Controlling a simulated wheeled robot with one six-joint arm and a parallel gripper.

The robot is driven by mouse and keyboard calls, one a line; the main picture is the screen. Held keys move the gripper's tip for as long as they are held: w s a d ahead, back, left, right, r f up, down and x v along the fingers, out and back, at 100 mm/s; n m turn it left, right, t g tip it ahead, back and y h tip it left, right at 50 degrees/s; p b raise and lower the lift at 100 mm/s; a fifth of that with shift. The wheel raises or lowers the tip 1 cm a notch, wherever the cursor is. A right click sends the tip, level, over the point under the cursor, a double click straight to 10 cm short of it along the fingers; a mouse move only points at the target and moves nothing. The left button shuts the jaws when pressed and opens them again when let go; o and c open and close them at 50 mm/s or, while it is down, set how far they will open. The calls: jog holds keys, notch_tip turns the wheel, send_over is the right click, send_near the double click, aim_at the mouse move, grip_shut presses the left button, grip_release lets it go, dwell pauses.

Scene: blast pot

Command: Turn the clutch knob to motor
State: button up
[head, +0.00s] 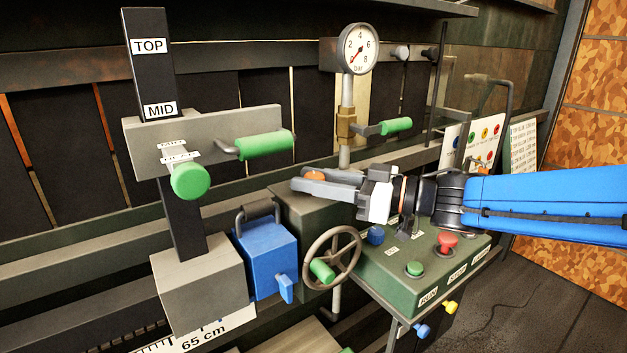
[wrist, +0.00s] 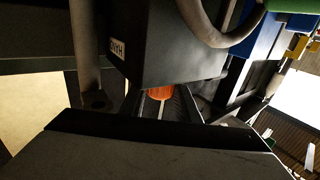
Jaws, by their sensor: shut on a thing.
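The clutch knob looks to be the small orange piece (head: 315,176) at the top of the dark green box behind the handwheel. It also shows in the wrist view (wrist: 160,92), between my fingers and against the dark housing. My gripper (head: 308,184) reaches in from the right and is shut on the orange knob, one finger on each side. In the wrist view a white label reading HAND (wrist: 117,48), seen upside down, is on the housing beside the knob. Most of the knob and any motor label are hidden, so I cannot tell which way it points.
A spoked handwheel (head: 332,258) with a green grip stands just below my gripper. A green control box (head: 400,278) with red, green and blue buttons is under my arm. A blue block (head: 268,255), a green-handled lever (head: 262,146) and a pressure gauge (head: 358,49) are close by.

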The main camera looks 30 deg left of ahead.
jog(key=shift+r, duration=0.1)
jog(key=o, duration=1)
jog(key=shift+o, duration=0.2)
jog(key=shift+m+t, duration=0.3)
jog(key=shift+t, duration=0.4)
jog(key=shift+m+t, duration=0.3)
jog(key=shift+m+t+h, duration=0.3)
jog(key=shift+m+t, duration=1.5)
jog(key=shift+t, duration=1.1)
jog(key=shift+m+t+h, duration=0.3)
jog(key=shift+m+t, duration=0.2)
jog(key=shift+t, duration=0.3)
jog(key=shift+m+t+h, duration=2.2)
jog(key=shift+m+t, duration=0.3)
jog(key=shift+t, duration=0.7)
